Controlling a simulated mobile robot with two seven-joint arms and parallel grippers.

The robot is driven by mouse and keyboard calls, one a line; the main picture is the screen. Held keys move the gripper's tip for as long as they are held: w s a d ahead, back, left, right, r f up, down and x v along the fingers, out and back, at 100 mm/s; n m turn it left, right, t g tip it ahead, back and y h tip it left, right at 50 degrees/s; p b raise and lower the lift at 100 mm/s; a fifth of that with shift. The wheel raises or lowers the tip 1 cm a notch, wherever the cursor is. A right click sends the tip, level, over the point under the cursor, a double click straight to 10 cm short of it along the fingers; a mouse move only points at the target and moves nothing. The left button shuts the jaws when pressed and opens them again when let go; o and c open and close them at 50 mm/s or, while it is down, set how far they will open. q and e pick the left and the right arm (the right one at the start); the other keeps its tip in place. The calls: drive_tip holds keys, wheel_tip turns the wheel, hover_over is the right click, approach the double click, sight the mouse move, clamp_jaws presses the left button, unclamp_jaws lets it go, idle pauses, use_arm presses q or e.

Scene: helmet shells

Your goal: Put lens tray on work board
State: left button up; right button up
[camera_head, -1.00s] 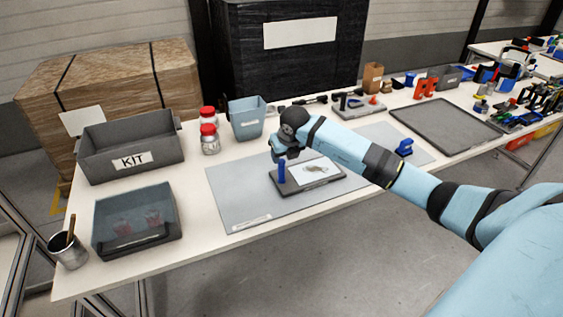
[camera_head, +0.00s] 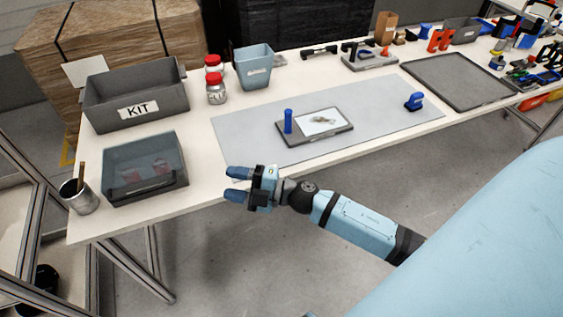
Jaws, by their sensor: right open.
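The lens tray, as I take it, is a flat dark grey tray (camera_head: 293,140) with an upright blue handle (camera_head: 288,121) and a white sheet bearing a small clear item (camera_head: 323,121). It lies flat on the light grey work board (camera_head: 245,133), inside its edges. My right gripper (camera_head: 236,182) is open and empty, its two blue fingers pointing left, near the table's front edge. It is clear of the tray, to its lower left. My left gripper is out of view.
Left on the table stand a grey KIT bin (camera_head: 136,95), a smoky see-through box (camera_head: 145,167) and a metal cup (camera_head: 79,197). Red-lidded jars (camera_head: 216,90) and a blue bin (camera_head: 254,68) stand behind the board. A blue clamp-like piece (camera_head: 414,101) sits at the board's right end.

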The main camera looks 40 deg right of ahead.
drive_tip(key=s+d+f+m+g+h, duration=0.1)
drive_tip(key=s+f+m+g+h, duration=0.1)
drive_tip(key=s+f+m+h, duration=0.9)
drive_tip(key=s+f+m, duration=0.5)
drive_tip(key=f+m, duration=0.1)
drive_tip(key=m, duration=0.2)
drive_tip(key=shift+s+d+f+m+g, duration=0.15)
drive_tip(key=shift+d+m+g, duration=0.05)
drive_tip(key=shift+m+g, duration=0.2)
